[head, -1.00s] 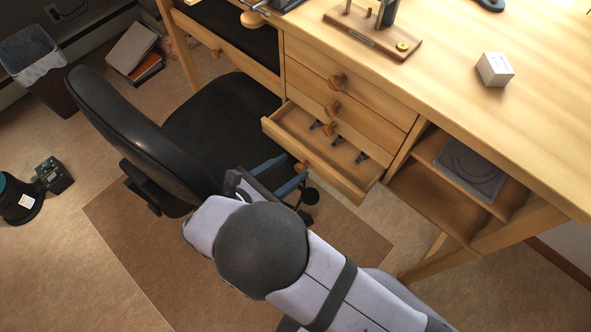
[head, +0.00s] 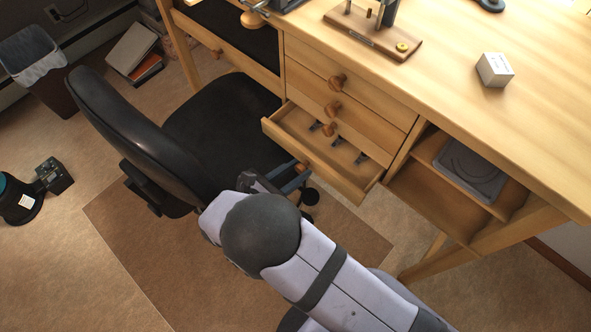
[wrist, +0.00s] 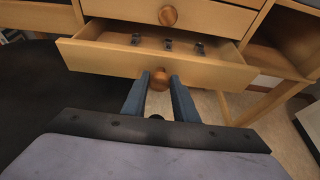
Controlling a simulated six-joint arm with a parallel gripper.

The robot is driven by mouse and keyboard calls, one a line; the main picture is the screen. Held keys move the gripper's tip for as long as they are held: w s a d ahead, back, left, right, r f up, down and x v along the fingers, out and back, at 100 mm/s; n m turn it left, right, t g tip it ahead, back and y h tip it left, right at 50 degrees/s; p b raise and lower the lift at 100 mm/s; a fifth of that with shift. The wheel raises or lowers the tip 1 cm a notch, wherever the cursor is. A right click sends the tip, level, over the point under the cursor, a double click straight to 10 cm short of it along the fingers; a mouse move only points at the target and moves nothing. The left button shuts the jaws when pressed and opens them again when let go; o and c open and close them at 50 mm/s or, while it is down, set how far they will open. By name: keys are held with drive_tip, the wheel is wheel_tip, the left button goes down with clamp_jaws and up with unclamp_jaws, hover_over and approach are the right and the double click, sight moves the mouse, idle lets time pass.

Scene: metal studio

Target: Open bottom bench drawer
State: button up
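The bench's bottom drawer (head: 325,165) is pulled partway out, with small dark items visible inside. It also shows in the wrist view (wrist: 105,60). Its round wooden knob (wrist: 160,80) is at the middle of its front. My gripper (wrist: 159,84) is at the drawer front, with one blue finger on each side of the knob. The fingers look open, with narrow gaps beside the knob; I cannot tell whether either touches it. In the head view my gripper (head: 294,180) is partly hidden by my arm.
Closed drawers with knobs (head: 337,82) sit above the open one. A black office chair (head: 130,130) stands close at the left of my gripper. Open shelves (head: 435,205) are to the right. The floor in front of the drawer has a brown mat (head: 150,260).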

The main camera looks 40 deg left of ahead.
clamp_jaws()
drive_tip(key=shift+s, duration=2)
drive_tip(key=o, duration=0.9)
unclamp_jaws()
drive_tip(key=shift+w, duration=0.15)
